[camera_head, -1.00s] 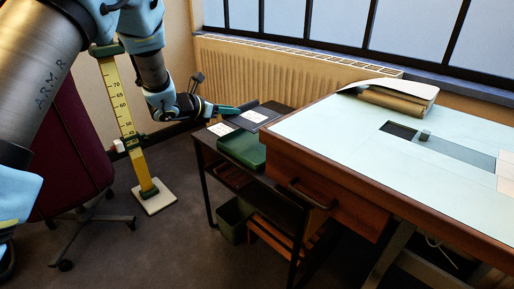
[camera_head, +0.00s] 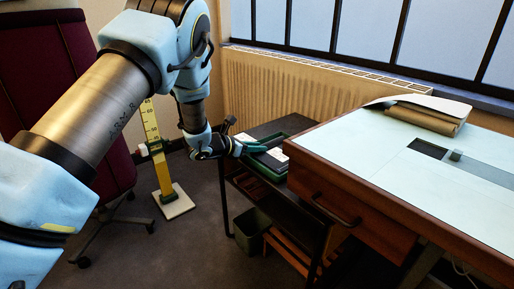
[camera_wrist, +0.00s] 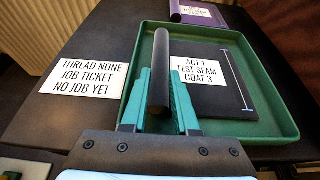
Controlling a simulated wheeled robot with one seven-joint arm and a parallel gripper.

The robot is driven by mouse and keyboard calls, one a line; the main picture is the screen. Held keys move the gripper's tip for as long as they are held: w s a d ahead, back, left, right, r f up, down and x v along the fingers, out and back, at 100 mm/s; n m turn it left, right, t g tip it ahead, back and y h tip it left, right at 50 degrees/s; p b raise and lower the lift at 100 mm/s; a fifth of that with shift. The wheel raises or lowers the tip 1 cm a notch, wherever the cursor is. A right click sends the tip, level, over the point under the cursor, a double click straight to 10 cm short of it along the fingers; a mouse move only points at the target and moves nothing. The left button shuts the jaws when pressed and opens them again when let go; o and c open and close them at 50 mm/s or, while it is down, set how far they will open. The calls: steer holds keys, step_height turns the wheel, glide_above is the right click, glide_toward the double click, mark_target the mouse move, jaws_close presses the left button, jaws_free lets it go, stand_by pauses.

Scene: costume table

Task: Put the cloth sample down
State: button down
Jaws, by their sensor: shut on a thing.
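The cloth sample (camera_wrist: 208,105) is a dark sheet with a dark rolled edge and a white label reading "ACT 1 TEST SEAM COAT 3". In the wrist view my gripper (camera_wrist: 162,102) is shut on the rolled edge, one teal finger on each side. The sheet shows within the walls of a green tray (camera_wrist: 257,129); whether it touches the tray floor I cannot tell. In the head view my gripper (camera_head: 250,148) reaches over the tray (camera_head: 263,171) from the left, and the sample's white label (camera_head: 277,160) shows inside it.
A job ticket card (camera_wrist: 93,77) lies left of the tray on the dark side table (camera_wrist: 45,122). A purple item (camera_wrist: 197,14) with a white label is beyond the tray. The large wooden table (camera_head: 400,165) stands close on the right, a radiator (camera_head: 290,90) behind.

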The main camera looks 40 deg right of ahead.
steer(key=shift+f, duration=0.15)
steer(key=c, duration=0.9)
jaws_free()
steer(key=shift+c, duration=0.2)
steer(key=shift+r, duration=0.25)
steer(key=v, duration=1.2)
